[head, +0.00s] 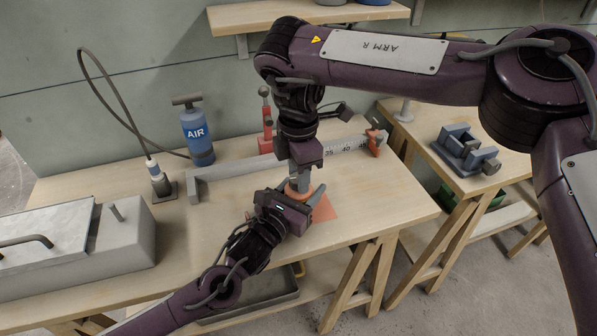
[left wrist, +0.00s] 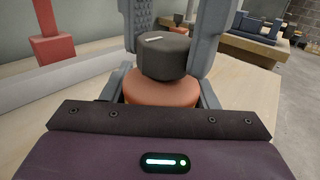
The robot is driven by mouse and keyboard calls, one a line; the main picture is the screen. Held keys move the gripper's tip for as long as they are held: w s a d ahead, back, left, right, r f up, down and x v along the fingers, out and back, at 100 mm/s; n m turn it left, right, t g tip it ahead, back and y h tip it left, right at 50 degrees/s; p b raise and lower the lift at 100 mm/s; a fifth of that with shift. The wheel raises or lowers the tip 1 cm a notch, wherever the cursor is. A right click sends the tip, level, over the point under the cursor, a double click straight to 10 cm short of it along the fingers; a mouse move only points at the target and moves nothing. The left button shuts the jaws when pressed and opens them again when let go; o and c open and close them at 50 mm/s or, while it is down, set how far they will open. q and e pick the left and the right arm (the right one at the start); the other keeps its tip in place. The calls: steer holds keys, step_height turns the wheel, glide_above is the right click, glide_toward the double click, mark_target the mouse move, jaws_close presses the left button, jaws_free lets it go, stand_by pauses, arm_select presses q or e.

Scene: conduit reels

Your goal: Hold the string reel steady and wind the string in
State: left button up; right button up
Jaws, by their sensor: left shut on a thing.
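The orange string reel (head: 293,190) sits on an orange mat (head: 326,210) near the front of the workbench. It also shows in the left wrist view (left wrist: 160,92) with a dark round knob (left wrist: 165,58) on top, bearing a white mark. My left gripper (head: 300,199) reaches in low from the front, its fingers on both sides of the reel, shut on it. My right gripper (head: 301,178) points down from above. Its grey fingers stand on both sides of the knob in the left wrist view; whether they press on it is unclear. No string can be made out.
A grey measuring rail (head: 245,177) lies behind the reel, with a red post (head: 266,130) behind it. A blue AIR bottle (head: 197,135) and a grey metal box (head: 120,245) stand to the left. A second bench at right holds a blue-grey vise (head: 465,152).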

steer(key=o, duration=0.4)
step_height(320, 180, up, 12)
stand_by(0.5)
arm_select(q)
steer(key=o, duration=1.2)
steer(key=shift+c, duration=0.2)
